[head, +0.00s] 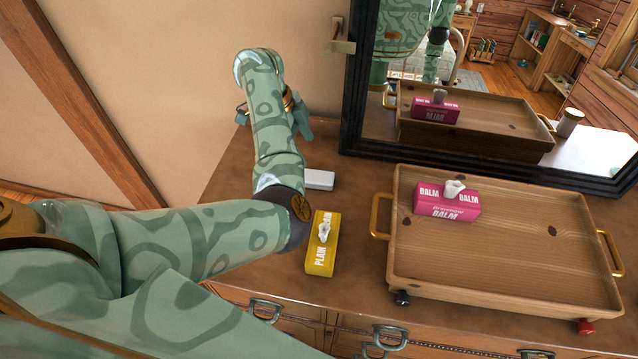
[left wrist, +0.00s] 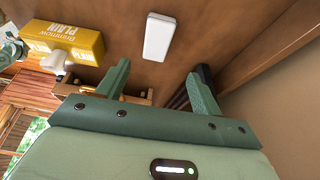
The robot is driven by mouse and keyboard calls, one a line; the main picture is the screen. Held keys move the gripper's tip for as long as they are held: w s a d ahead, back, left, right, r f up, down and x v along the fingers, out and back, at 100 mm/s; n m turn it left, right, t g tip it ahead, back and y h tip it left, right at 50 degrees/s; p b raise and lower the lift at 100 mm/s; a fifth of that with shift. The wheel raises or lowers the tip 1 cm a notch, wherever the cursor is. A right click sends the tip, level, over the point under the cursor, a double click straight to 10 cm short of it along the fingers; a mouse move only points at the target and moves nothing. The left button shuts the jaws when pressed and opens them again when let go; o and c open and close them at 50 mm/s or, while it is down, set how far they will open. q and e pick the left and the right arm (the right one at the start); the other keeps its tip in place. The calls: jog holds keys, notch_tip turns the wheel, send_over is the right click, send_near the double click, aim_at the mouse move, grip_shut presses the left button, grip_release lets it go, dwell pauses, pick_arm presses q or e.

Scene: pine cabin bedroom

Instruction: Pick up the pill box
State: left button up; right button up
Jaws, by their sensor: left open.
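The pill box, a small flat white box (head: 319,180), lies on the brown dresser top, just right of my left forearm and behind the yellow tissue box. It also shows whole in the left wrist view (left wrist: 158,37), lying beyond the fingertips. My left gripper (head: 273,117) is over the dresser near the wall, behind and left of the white box, partly hidden by my own arm. In the left wrist view its two fingers (left wrist: 159,72) are spread apart with nothing between them. My right gripper is not in view.
A yellow tissue box (head: 321,255) stands close in front of the white box. To the right is a wooden tray (head: 500,262) with brass handles, holding a pink tissue box (head: 446,205). A black-framed mirror (head: 352,100) stands behind. The dresser's front edge has drawer pulls below.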

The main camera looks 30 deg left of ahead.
pick_arm(q)
jog(key=b, duration=0.1)
send_over(316, 176)
jog(key=a, duration=0.2)
notch_tip(316, 176, down, 4)
jog(key=shift+w+d+f, duration=0.1)
jog(key=x, duration=0.1)
jog(key=b+x, duration=0.1)
jog(key=x, duration=0.1)
jog(key=b+x, duration=0.1)
jog(key=x, duration=0.1)
jog(key=shift+s+f, duration=0.3)
jog(key=shift+s, duration=0.1)
jog(key=shift+a+r, duration=0.1)
jog(key=shift+a, duration=0.15)
jog(key=c, duration=1.1)
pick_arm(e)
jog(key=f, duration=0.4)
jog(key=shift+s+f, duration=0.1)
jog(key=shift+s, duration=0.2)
